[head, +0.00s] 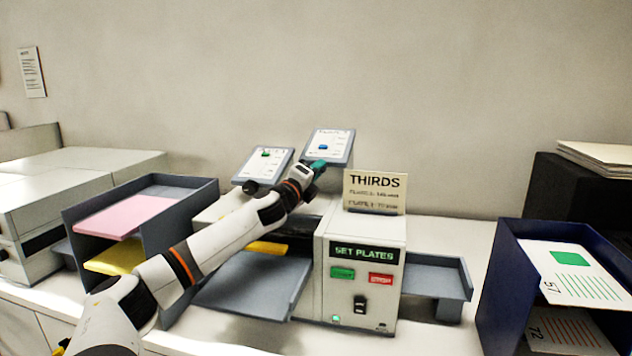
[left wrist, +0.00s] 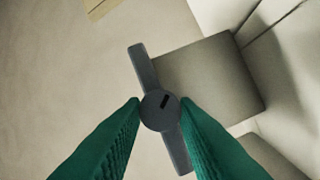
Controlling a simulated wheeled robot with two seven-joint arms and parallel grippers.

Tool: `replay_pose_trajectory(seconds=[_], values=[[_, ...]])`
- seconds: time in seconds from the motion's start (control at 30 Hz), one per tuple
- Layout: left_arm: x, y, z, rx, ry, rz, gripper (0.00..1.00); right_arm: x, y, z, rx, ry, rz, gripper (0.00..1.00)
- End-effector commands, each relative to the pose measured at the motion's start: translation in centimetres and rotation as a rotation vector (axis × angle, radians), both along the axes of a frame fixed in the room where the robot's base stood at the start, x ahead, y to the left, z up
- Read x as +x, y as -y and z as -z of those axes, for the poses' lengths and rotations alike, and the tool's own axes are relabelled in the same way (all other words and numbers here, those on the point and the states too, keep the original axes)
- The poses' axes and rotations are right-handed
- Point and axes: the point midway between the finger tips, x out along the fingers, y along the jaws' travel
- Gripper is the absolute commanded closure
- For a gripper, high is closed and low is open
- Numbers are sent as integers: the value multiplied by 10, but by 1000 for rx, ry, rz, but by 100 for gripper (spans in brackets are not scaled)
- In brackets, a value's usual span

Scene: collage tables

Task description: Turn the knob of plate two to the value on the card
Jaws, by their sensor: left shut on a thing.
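Two tilted plate panels stand at the back of the machine, a left one (head: 270,163) and a right one (head: 338,139), each with a white scale face. The left panel has a dark knob (head: 250,187) at its lower edge. My left gripper (head: 318,165) is at the lower left of the right panel, its teal fingers hiding that panel's knob in the head view. In the left wrist view the fingers are shut on a round grey knob (left wrist: 160,108) with a dark slot mark. A card (head: 375,191) headed THIRDS stands on the machine; its smaller lines are too blurred to read surely. My right gripper is out of view.
The machine (head: 338,296) shows SET PLATES, with green and red buttons and a black switch. Grey trays flank it. A grey rack (head: 205,190) with pink and yellow sheets is at left; a blue rack (head: 497,285) with printed cards is at right.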

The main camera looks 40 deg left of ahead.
Motion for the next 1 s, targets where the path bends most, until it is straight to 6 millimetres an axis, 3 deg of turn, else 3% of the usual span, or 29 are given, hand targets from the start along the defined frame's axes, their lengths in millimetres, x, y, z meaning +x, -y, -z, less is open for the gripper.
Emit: replay_pose_trajectory(seconds=[0.3, 0.87, 0.9, 1.0], values=[[0, -1, 3, -113, 60, 41, 96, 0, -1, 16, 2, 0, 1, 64], [0, -1, 2, -140, 75, 51, 96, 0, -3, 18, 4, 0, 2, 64], [0, -1, 2, -139, 75, 51, 72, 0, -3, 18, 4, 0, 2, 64], [0, -1, 2, -139, 75, 51, 55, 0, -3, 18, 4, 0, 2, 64]])
